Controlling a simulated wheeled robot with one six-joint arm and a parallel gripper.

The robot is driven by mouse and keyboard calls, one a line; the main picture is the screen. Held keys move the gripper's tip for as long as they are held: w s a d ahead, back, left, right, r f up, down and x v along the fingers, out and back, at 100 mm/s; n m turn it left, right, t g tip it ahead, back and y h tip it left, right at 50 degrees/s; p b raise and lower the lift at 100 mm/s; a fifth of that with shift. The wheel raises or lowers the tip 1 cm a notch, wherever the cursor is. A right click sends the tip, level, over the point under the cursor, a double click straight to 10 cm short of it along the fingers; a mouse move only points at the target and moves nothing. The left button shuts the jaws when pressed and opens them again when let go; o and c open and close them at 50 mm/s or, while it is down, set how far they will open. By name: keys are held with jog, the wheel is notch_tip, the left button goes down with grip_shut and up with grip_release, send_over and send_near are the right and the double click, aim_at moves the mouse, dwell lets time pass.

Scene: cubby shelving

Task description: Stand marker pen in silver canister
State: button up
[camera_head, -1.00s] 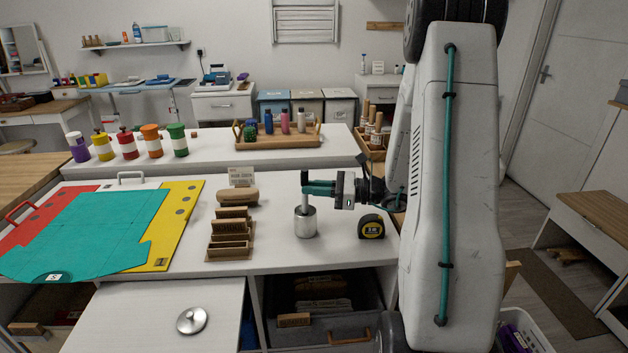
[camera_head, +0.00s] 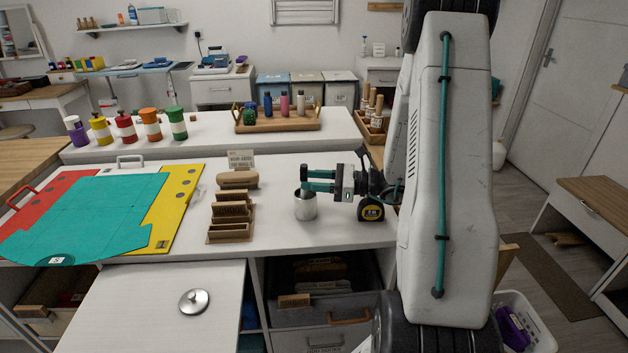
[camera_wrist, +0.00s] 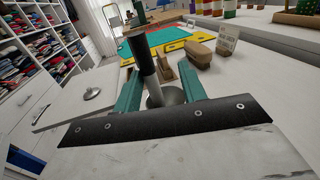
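The silver canister (camera_head: 306,208) stands on the white worktop, left of the tape measure; it also shows in the wrist view (camera_wrist: 172,97). The marker pen (camera_wrist: 144,55), dark above and grey below, stands with its lower end in the canister, slightly tilted in the wrist view. In the head view its dark upper end shows at my fingertips, and the rest is largely hidden. My gripper (camera_head: 305,180) reaches in from the right above the canister. Its teal fingers are spread, one on each side of the pen, with gaps in the wrist view.
A tape measure (camera_head: 371,209) stands right of the canister, close under my gripper. A wooden sorter (camera_head: 231,230) and a brush (camera_head: 239,181) are to the left. A card (camera_head: 241,160) stands behind the brush. The worktop in front of the canister is clear.

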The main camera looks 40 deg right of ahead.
jog(key=v, duration=0.7)
jog(key=shift+s+d, duration=0.25)
jog(key=shift+s, duration=0.05)
jog(key=shift+s, duration=0.1)
dwell(0.8)
